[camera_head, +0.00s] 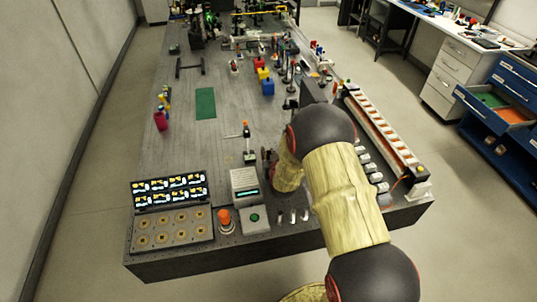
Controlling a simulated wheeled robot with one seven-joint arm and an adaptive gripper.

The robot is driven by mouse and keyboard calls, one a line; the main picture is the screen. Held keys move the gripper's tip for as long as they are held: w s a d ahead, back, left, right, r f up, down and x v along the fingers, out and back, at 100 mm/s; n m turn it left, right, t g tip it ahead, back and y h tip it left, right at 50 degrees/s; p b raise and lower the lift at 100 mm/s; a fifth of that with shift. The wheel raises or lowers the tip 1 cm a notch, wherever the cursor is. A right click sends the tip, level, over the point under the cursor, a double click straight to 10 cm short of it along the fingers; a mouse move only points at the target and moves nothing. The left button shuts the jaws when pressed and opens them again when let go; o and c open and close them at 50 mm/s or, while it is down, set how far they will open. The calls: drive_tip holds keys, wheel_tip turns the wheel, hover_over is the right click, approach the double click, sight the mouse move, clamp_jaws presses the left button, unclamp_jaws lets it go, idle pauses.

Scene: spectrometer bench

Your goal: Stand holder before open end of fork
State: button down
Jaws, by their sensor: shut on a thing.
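A small upright holder (247,143) with an orange top, a thin side rod and a pale base shows near the middle of the bench. My gripper (267,158) is just to its right, small and partly hidden by my arm. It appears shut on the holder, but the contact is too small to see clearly. I cannot tell whether the base touches the bench. A dark H-shaped frame (190,67), which looks like the fork, lies farther back on the left; which of its ends is open is unclear.
A long rail (380,130) runs on the right. Bare bench lies around the mat.

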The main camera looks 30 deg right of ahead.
drive_tip(key=shift+f, duration=0.15)
drive_tip(key=c, duration=1.7)
unclamp_jaws()
